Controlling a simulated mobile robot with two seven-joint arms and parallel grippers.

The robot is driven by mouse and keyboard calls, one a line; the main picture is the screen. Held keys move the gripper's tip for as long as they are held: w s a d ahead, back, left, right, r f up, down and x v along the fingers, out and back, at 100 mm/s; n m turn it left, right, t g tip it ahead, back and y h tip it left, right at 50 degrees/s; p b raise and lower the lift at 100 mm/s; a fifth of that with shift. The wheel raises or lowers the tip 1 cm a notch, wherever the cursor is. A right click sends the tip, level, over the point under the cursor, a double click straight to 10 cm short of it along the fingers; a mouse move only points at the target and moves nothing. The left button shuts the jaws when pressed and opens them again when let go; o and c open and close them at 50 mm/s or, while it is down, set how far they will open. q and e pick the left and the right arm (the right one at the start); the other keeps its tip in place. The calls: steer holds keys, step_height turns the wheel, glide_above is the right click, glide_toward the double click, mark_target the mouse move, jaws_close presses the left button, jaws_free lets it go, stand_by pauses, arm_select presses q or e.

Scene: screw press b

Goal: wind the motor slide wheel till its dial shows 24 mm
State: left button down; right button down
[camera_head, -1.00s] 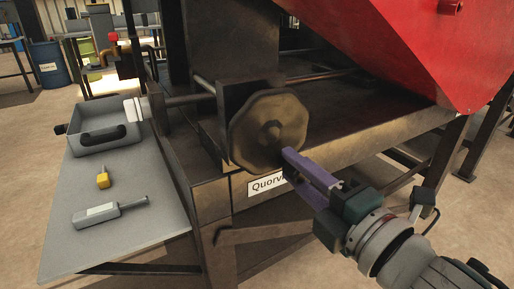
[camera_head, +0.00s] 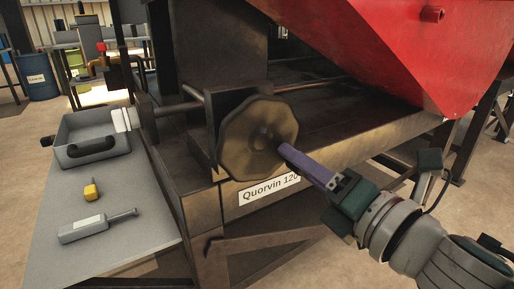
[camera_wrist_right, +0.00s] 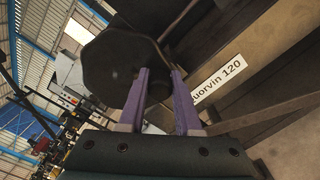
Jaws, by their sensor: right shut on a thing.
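The slide wheel (camera_head: 245,145) is a many-sided, worn brass-brown disc with a central hub, on the front of the machine frame. My right gripper (camera_head: 284,151) reaches in from the lower right, its purple fingers at the wheel's right side. In the right wrist view, the dark wheel (camera_wrist_right: 112,72) lies just beyond the fingers. The gripper (camera_wrist_right: 160,85) is shut on a dark, rounded part of the wheel between the fingertips; its exact shape is hard to see. No dial reading can be made out. My left gripper is out of view.
A label plate reading "Quorvin 120" (camera_head: 268,189) is below the wheel. A red sloping panel (camera_head: 400,50) overhangs at the right. At left, a grey side table (camera_head: 120,260) holds a tray (camera_head: 65,135), a yellow-handled item (camera_head: 91,191) and a grey tool (camera_head: 90,228).

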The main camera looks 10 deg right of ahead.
stand_by(0.3)
steer(key=c, duration=0.6)
jaws_free()
steer(key=p+v, duration=0.1)
steer(key=v, duration=0.9)
